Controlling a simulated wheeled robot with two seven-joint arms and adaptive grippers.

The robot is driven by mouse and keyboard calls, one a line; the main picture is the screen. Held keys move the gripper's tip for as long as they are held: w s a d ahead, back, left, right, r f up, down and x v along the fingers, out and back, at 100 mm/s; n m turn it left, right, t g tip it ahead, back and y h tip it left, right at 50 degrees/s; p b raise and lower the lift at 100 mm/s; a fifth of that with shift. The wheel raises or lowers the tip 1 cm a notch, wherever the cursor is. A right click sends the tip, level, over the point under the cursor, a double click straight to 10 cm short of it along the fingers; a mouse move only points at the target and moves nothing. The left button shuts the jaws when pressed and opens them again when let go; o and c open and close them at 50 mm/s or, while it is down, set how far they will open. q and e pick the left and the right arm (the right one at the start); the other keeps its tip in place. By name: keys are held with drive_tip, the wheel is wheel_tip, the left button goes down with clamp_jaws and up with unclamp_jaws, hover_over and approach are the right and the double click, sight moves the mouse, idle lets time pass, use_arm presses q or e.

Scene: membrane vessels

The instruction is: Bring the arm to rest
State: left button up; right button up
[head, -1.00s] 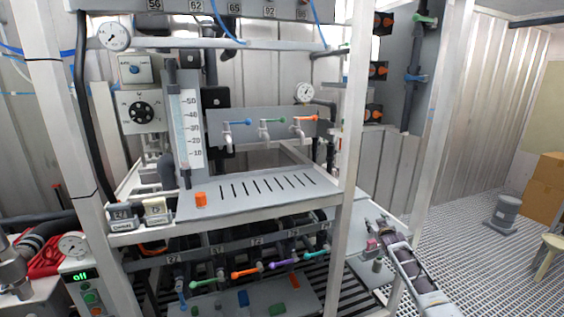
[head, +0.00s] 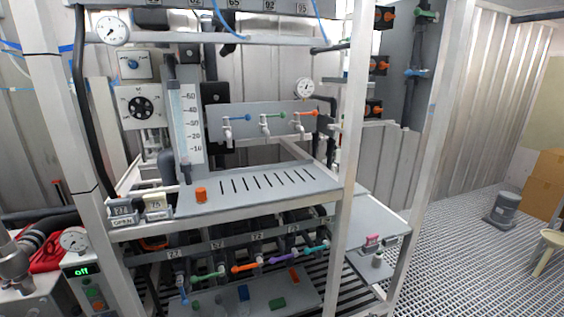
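Neither of my grippers shows in the head view now, and no arm of mine can be made out. The lower right shelf (head: 372,215), beside the rack's right post, is in clear view. A small pink item (head: 372,240) and a pale knob-like piece (head: 377,260) sit at its lower end. Whether either gripper is open or shut is out of sight.
A white-framed rack (head: 345,190) fills the middle, with a slotted shelf (head: 250,190) bearing an orange cap (head: 201,194). Coloured valve handles (head: 245,267) line its lower part. Open grating floor (head: 450,260) lies right.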

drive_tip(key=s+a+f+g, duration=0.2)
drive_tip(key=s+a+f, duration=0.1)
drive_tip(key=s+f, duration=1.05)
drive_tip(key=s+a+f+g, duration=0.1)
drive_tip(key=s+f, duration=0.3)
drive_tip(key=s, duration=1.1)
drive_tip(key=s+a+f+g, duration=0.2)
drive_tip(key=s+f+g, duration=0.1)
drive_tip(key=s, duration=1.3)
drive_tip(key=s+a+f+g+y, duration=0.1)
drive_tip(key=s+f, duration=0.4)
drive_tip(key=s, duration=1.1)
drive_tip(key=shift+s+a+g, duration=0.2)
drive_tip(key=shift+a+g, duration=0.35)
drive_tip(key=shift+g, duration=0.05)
